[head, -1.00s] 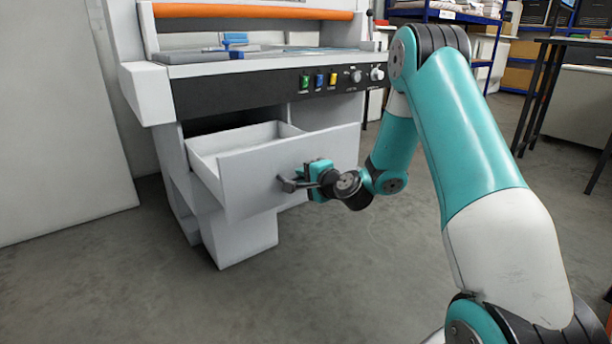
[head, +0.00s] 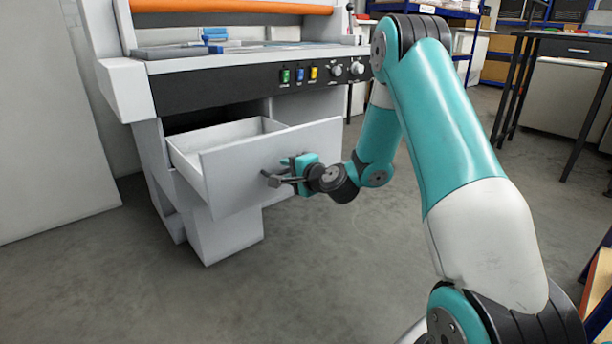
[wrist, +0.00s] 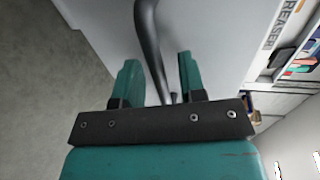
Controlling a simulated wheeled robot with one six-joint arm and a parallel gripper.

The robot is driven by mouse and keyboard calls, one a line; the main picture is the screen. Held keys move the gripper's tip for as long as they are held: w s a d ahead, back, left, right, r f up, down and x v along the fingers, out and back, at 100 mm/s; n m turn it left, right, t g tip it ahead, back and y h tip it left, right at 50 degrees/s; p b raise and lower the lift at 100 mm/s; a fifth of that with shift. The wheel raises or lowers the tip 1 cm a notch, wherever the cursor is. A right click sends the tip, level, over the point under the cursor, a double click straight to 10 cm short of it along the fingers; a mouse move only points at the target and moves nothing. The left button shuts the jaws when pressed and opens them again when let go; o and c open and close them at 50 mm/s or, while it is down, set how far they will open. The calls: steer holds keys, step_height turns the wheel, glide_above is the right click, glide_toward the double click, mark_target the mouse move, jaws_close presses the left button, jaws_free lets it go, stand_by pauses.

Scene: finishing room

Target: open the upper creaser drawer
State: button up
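The creaser (head: 220,85) stands at the left in the head view, with a dark control panel. Its upper drawer (head: 240,165) is pulled well out, and its empty-looking inside shows. The drawer's dark bar handle (head: 274,180) is on the front panel. My gripper (head: 295,175) is at the handle. In the wrist view the handle (wrist: 148,35) runs into the space between the two teal fingers of my gripper (wrist: 158,68). The fingers are apart, with gaps beside the bar. Whether either finger touches the handle is unclear.
A pale lower block (head: 228,235) of the creaser juts out under the drawer. The grey floor (head: 300,285) in front is clear. A dark-legged table (head: 560,50) stands at the right, and an orange and blue item (head: 598,285) shows at the lower right edge.

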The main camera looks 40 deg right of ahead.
steer(key=b+v, duration=1.4)
steer(key=v, duration=0.2)
steer(key=shift+s, duration=0.45)
